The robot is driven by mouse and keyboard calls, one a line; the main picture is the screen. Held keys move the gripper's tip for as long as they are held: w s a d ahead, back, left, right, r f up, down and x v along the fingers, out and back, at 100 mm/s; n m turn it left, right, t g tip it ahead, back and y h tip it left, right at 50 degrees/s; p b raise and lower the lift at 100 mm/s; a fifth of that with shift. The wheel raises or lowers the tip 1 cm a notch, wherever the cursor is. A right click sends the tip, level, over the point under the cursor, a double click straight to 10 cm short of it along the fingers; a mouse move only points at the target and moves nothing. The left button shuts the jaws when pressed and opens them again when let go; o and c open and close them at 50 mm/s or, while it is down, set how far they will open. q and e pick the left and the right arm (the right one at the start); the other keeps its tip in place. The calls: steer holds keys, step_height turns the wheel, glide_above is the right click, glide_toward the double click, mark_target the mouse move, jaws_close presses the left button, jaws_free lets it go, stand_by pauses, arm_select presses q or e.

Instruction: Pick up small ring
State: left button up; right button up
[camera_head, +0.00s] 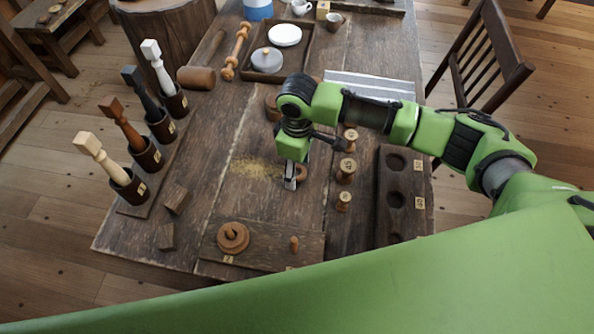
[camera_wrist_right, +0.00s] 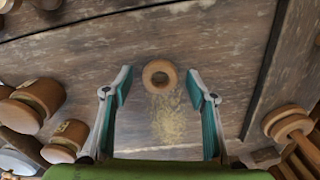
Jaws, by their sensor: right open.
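The small ring (camera_wrist_right: 147,76) is a plain brown wooden ring lying flat on the table, with sawdust beside it. In the head view the ring (camera_head: 302,173) is partly hidden behind my right gripper (camera_head: 291,182). In the wrist view my right gripper (camera_wrist_right: 159,86) is open, with one finger on each side of the ring and clear gaps to it. Nothing is held. A board (camera_head: 262,246) at the near edge carries a peg with wooden rings stacked on it (camera_head: 233,238) and a bare short peg (camera_head: 294,244). My left gripper is out of view.
Several wooden spools (camera_head: 345,171) stand right of the ring, beside a dark rack with round holes (camera_head: 393,198). Turned legs in dark cups (camera_head: 129,186) line the left edge. A mallet (camera_head: 197,77) and a tray (camera_head: 304,48) lie farther back. Sawdust (camera_head: 254,168) covers clear table left of the gripper.

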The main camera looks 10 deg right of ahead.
steer(key=c, duration=0.9)
steer(key=shift+r, duration=0.2)
steer(key=shift+r, duration=0.3)
step_height(320, 180, up, 2)
steer(key=shift+w+r+b, duration=0.1)
steer(key=shift+r+b, duration=0.05)
steer(key=shift+b, duration=0.15)
steer(key=s+a+r, duration=0.1)
steer(key=s+r, duration=0.2)
steer(key=s, duration=0.1)
steer(key=s+a+r, duration=0.1)
steer(key=s+r, duration=0.2)
steer(key=s, duration=0.2)
steer(key=s+a+r, duration=0.1)
steer(key=s+r, duration=0.2)
steer(key=s, duration=0.1)
steer(key=shift+s+a+r, duration=0.15)
steer(key=shift+s+r, duration=0.25)
